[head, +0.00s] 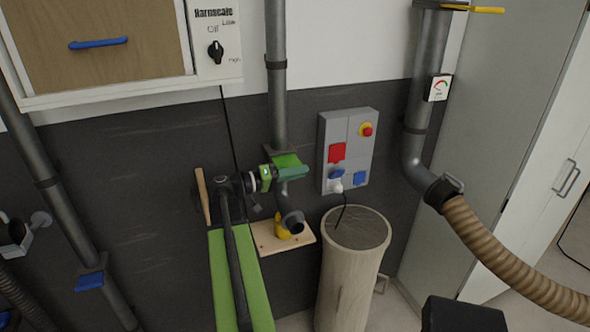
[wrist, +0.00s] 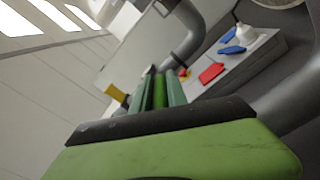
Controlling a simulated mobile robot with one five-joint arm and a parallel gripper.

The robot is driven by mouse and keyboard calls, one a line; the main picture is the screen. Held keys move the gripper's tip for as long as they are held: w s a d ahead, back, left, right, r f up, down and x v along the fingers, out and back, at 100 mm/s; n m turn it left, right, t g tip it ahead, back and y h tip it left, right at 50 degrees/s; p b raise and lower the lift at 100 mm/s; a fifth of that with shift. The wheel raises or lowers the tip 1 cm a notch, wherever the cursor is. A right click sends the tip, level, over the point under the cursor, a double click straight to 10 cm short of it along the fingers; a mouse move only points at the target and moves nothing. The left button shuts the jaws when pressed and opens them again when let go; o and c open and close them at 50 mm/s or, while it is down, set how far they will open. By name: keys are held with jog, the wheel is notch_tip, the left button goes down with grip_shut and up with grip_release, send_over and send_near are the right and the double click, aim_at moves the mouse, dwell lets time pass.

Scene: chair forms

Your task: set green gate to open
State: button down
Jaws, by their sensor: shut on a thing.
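The green gate (head: 287,159) is a small bright green plate at a grey bracket on the vertical grey duct in the middle of the head view. My gripper (head: 300,172) has dark green fingers and reaches to the gate from the left, at its front. In the wrist view the fingers (wrist: 160,90) are closed around a bright green strip, the green gate (wrist: 158,93). The fingers hide part of the gate, and I cannot tell how far it is slid in the duct.
Below the gate, the duct ends in an elbow (head: 291,222) above a wooden board (head: 268,239). A blue gate (head: 89,281) is on the left duct and a yellow one (head: 487,9) at top right.

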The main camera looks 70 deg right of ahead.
jog(key=c, duration=1.3)
grip_release()
jog(key=shift+s+a+r, duration=0.1)
jog(key=v, duration=1.7)
jog(key=shift+w, duration=0.2)
jog(key=shift+a, duration=0.1)
jog(key=w+a+f+n+t+h+b, duration=0.1)
jog(key=w+a+f+n+t, duration=0.3)
jog(key=w+a, duration=0.45)
jog(key=w+a+f+n+t+h+b, duration=0.1)
jog(key=w+a+f+n+t, duration=0.1)
jog(key=w+a+f+t, duration=0.4)
jog(key=w+a+f+n+t+y, duration=0.1)
jog(key=w+a+f+n+y, duration=0.1)
jog(key=a, duration=1.1)
jog(key=w+a+f+n+t+y, duration=0.1)
jog(key=w+a+f+n+y, duration=0.2)
jog(key=a, duration=0.9)
jog(key=w+a+f+n+t+y, duration=0.2)
jog(key=a+f+n+y, duration=0.3)
jog(key=a+f+y, duration=0.3)
jog(key=w+a+f+b, duration=0.1)
jog(key=a+f, duration=0.2)
jog(key=a, duration=0.2)
jog(key=shift+a+f+n, duration=0.3)
jog(key=shift+n, duration=0.1)
